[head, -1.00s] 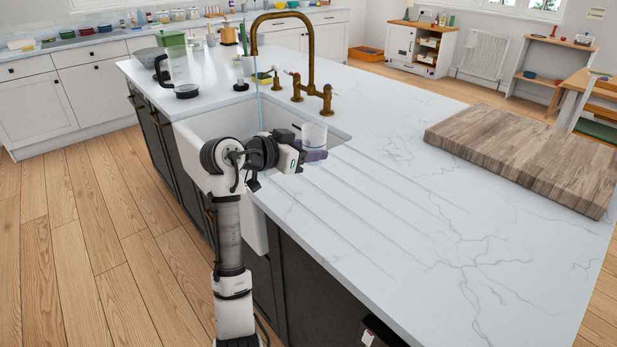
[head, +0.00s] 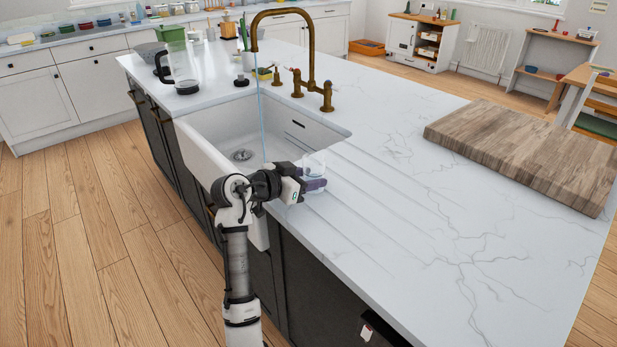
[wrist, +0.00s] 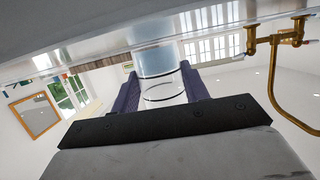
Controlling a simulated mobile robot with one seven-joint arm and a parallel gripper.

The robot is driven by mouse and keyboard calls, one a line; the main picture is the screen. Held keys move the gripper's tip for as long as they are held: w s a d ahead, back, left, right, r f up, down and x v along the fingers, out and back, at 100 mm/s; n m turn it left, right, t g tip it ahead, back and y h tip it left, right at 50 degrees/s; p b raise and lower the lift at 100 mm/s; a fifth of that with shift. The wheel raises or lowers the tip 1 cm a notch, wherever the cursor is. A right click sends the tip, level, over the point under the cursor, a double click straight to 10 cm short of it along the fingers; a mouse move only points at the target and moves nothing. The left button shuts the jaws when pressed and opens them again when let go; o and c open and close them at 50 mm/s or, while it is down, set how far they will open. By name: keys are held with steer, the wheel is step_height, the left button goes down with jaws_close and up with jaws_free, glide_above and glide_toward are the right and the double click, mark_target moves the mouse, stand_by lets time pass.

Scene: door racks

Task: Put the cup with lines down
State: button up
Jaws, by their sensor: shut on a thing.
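A clear glass cup (head: 313,163) is in my gripper (head: 316,184), at the near right edge of the sink in the head view. My gripper is shut on the cup, with its purple fingers on both sides. In the wrist view the cup (wrist: 160,75) sits between the two fingers (wrist: 160,92). It shows a dark line around it and bluish contents or tint toward the counter side. The cup is over or close to the grooved drainboard (head: 350,200); I cannot tell whether it touches the surface.
The white sink (head: 225,130) lies to the left, with water running from the brass faucet (head: 311,50). A wooden board (head: 530,150) lies on the counter at right. A glass jug (head: 183,70) stands at the far left. The marble counter (head: 430,230) between drainboard and board is clear.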

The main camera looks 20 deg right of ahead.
steer(key=o, duration=1.1)
steer(key=shift+f, duration=0.1)
steer(key=shift+c, duration=0.2)
steer(key=shift+r, duration=0.3)
steer(key=b+v, duration=0.3)
steer(key=v, duration=0.9)
